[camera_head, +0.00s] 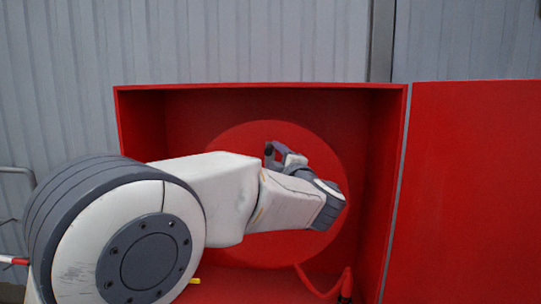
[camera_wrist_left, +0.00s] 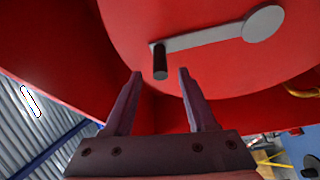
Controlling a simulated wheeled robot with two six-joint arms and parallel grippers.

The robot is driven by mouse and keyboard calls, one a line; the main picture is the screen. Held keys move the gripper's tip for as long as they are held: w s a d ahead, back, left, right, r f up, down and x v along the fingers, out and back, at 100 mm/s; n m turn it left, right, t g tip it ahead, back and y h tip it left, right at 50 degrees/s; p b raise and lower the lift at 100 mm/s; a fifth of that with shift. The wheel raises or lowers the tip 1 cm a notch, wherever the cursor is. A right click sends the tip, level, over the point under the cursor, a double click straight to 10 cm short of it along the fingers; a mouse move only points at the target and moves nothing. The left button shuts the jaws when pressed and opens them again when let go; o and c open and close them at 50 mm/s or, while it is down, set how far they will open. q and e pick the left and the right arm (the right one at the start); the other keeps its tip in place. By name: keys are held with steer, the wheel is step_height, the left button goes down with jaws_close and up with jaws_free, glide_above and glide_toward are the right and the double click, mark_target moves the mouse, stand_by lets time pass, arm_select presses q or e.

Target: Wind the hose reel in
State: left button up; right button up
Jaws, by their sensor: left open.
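The red hose reel disc (camera_head: 250,135) sits inside an open red cabinet, largely hidden by my left arm in the head view. In the left wrist view, a grey crank arm (camera_wrist_left: 205,37) runs from a round hub (camera_wrist_left: 264,22) on the red disc (camera_wrist_left: 200,80) to a black handle (camera_wrist_left: 160,62). My left gripper (camera_wrist_left: 160,73) is open, with the handle's free end showing in the gap between its fingertips. I cannot tell how deep the handle sits, and neither finger visibly touches it. The gripper (camera_head: 270,150) looks small in the head view. My right gripper is out of view.
A red hose length (camera_head: 322,291) hangs low in the cabinet at right. The cabinet's right wall (camera_head: 392,190) and top edge (camera_head: 260,86) frame the opening. A red panel (camera_head: 475,190) stands to the right. A grey corrugated wall (camera_head: 220,40) lies behind.

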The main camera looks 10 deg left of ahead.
arm_select(q)
steer(key=v, duration=0.5)
